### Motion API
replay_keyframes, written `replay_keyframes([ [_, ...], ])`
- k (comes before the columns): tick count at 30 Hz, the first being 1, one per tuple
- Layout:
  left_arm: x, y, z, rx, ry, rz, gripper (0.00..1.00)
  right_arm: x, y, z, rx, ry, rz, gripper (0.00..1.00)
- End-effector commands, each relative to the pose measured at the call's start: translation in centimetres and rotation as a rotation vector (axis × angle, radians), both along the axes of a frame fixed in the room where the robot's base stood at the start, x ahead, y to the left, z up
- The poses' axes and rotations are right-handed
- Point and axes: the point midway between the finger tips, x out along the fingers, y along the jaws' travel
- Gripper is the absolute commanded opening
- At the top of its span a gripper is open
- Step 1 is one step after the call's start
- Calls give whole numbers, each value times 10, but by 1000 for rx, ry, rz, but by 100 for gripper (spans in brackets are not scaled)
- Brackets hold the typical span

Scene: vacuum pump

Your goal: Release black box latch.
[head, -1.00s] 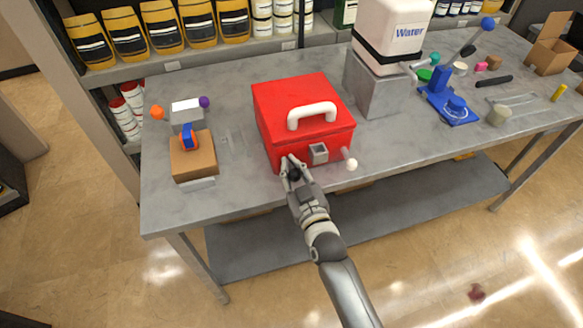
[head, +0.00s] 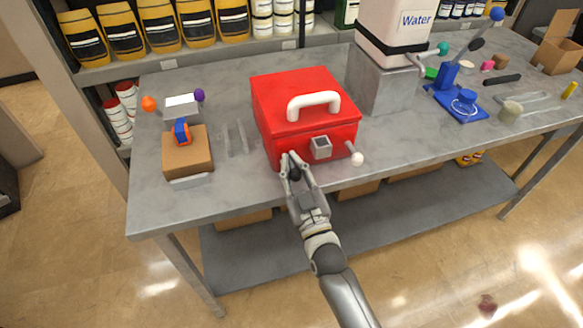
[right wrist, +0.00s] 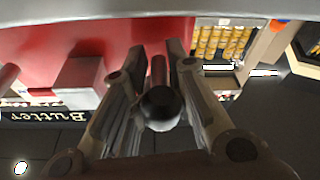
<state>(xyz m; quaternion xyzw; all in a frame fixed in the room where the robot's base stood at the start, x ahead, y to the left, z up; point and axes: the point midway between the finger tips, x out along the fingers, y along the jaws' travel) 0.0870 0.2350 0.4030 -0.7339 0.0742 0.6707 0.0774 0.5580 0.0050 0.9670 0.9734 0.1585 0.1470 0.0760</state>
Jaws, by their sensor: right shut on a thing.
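A red box (head: 283,118) with a white handle (head: 314,103) stands closed near the table's front edge. Its front has a grey square piece (head: 321,147), a white-ball latch (head: 357,159) at the right and a black-ball latch (head: 295,174) at the left. My right gripper (head: 292,163) is shut on the black-ball latch. In the right wrist view, the dark ball (right wrist: 160,108) and its reddish stem (right wrist: 158,70) lie between my two fingers. The fingers partly hide the latch in the head view. My left gripper is not in view.
A brown block with a blue and orange part (head: 187,152) stands left of the box. A water container (head: 393,28) on a grey block (head: 380,82) and a blue device (head: 458,102) stand to the right.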

Motion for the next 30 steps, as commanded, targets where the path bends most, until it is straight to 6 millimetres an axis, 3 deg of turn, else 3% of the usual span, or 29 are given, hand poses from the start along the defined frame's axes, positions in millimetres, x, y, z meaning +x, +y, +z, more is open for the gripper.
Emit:
replay_keyframes([
  [5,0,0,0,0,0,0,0,-2,0,-8,-6,16,3,0],
  [6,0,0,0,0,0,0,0,-2,0,-8,-7,17,2,18],
  [10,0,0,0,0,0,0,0,-2,0,-8,-6,16,3,35],
  [23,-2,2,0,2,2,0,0,-3,0,-4,-3,8,1,35],
  [30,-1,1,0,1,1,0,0,-30,-10,-13,-3,11,1,35],
])
